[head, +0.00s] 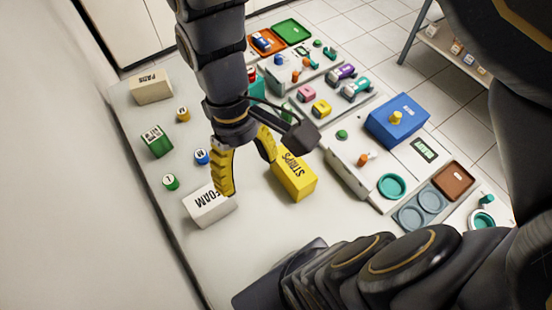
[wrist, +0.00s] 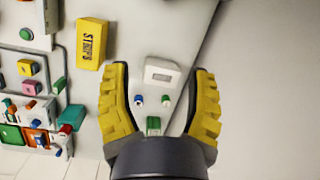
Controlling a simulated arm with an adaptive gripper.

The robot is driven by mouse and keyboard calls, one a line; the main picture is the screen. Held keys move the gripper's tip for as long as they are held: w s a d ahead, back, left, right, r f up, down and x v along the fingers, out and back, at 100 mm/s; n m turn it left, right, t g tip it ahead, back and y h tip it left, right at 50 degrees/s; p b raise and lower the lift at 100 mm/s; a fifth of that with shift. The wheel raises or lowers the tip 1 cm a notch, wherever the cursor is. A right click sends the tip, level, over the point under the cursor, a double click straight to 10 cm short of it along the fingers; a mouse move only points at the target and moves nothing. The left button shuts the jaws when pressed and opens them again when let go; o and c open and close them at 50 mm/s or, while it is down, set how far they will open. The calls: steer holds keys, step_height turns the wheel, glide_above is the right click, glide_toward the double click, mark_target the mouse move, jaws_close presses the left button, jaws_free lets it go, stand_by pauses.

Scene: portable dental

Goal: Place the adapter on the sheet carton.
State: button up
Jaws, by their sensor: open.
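My gripper (head: 250,177) is open and empty above the table, with its yellow fingers spread near the white FOAM box (head: 209,206) and the yellow STRIPS box (head: 296,179). The wrist view shows the gripper (wrist: 162,68) with the FOAM box (wrist: 162,73) between and beyond its fingers. No box shows a readable sheet label, so I cannot tell which one is the sheet carton. I cannot tell whether that piece is the adapter.
A green box (head: 157,141), a tan box (head: 150,88) and small labelled cylinders (head: 171,182) stand on the left. Panels with knobs, a teal ring (head: 392,186) and a brown tray (head: 453,180) fill the right. The front middle of the table looks bare.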

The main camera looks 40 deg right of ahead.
steer(key=s, duration=0.1)
steer(key=s+m+t, duration=0.1)
steer(key=s, duration=0.1)
steer(key=s+m, duration=0.1)
steer(key=s, duration=0.1)
steer(key=shift+s+d+r+h, duration=0.1)
steer(key=shift+d+r+h, duration=0.05)
steer(key=shift+r+h, duration=0.25)
